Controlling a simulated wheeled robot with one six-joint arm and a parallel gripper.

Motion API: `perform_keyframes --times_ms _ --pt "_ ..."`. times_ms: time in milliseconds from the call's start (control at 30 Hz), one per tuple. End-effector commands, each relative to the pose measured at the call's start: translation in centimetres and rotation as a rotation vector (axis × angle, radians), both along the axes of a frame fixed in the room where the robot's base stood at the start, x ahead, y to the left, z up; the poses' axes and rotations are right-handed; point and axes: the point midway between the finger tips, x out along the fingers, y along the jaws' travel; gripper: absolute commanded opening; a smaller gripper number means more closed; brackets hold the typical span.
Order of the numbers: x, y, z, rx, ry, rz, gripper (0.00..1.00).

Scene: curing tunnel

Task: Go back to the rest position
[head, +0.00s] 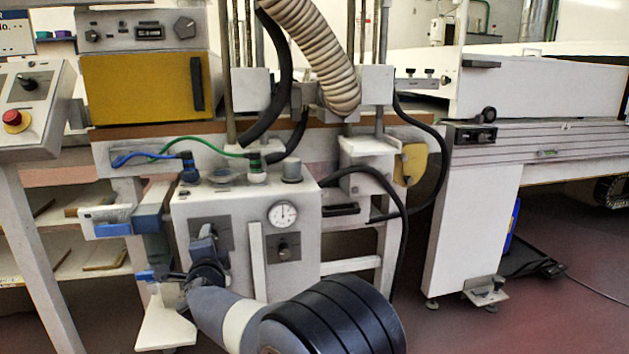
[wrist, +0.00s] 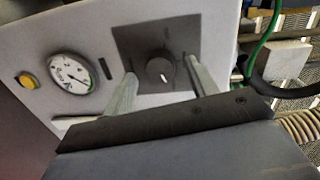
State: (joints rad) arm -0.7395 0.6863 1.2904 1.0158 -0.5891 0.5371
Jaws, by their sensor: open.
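My gripper (wrist: 159,68) is open in the wrist view, with one pale finger on each side of a round dark knob (wrist: 161,74) on a grey plate. Nothing is seen clamped; whether the fingers touch the knob I cannot tell. In the head view my arm reaches from the bottom centre to the white machine box (head: 240,205). The gripper (head: 207,240) is dark there and small, in front of the box's left grey plate, and hides part of it. The rest position is not marked in either view.
A pressure gauge (head: 282,214) and a second knob plate (head: 283,247) sit on the box's front. Blue and green cables (head: 205,150) and a black hose (head: 398,220) run above and beside it. A control panel (head: 30,105) stands left. Open floor (head: 560,290) shows at right.

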Motion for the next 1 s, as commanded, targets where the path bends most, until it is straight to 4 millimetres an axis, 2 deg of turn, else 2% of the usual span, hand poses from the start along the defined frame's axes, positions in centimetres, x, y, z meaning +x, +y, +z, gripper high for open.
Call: perform_keyframes --times_ms 67,133,1000 --pt "1.28 0.27 -0.24 0.0 -0.001 -0.001 0.55" --pt "0.99 0.31 0.37 -0.079 -0.016 0.001 0.55" --pt "0.89 0.42 0.13 -0.917 -0.219 0.001 0.55"
